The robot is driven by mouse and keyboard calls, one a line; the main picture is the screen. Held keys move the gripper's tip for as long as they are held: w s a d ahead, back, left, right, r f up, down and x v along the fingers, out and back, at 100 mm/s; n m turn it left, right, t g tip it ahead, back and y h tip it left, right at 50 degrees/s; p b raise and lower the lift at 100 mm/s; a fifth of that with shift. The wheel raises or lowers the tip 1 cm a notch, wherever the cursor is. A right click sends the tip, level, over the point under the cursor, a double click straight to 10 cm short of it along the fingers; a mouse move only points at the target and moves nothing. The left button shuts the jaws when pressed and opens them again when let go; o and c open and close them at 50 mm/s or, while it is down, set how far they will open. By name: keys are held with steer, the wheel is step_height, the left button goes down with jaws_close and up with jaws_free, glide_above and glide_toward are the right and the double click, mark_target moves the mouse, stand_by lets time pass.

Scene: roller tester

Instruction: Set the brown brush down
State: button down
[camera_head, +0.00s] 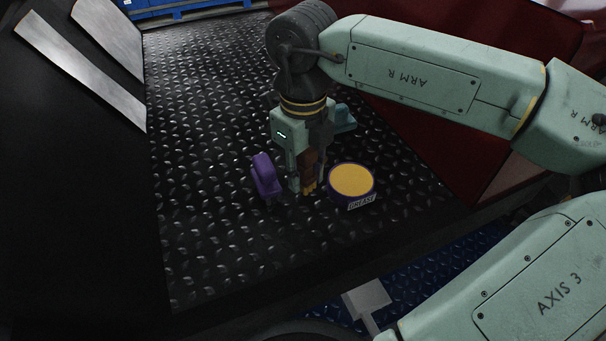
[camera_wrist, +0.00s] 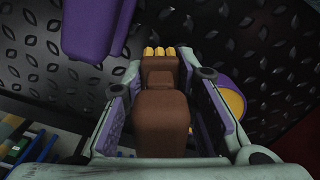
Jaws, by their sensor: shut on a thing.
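The brown brush (camera_head: 309,166) is held upright between the fingers of my gripper (camera_head: 307,180). Its yellow bristles point down, close to the black diamond-plate surface (camera_head: 210,190); I cannot tell whether they touch it. In the wrist view the brown brush (camera_wrist: 162,120) lies between both finger pads of my gripper (camera_wrist: 163,100), with the yellow bristles at its far end. My gripper is shut on the brush.
A round grease tin (camera_head: 351,180) with a yellow top and purple side stands just right of the brush. A purple object (camera_head: 265,176) stands just left. The plate is clear farther left.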

steer(key=shift+f, duration=0.95)
steer(key=shift+f, duration=0.1)
steer(key=shift+f, duration=0.1)
steer(key=c, duration=1.3)
jaws_free()
steer(key=shift+r, duration=0.2)
step_height(320, 180, up, 12)
steer(key=shift+r+b, duration=0.1)
steer(key=shift+b, duration=0.7)
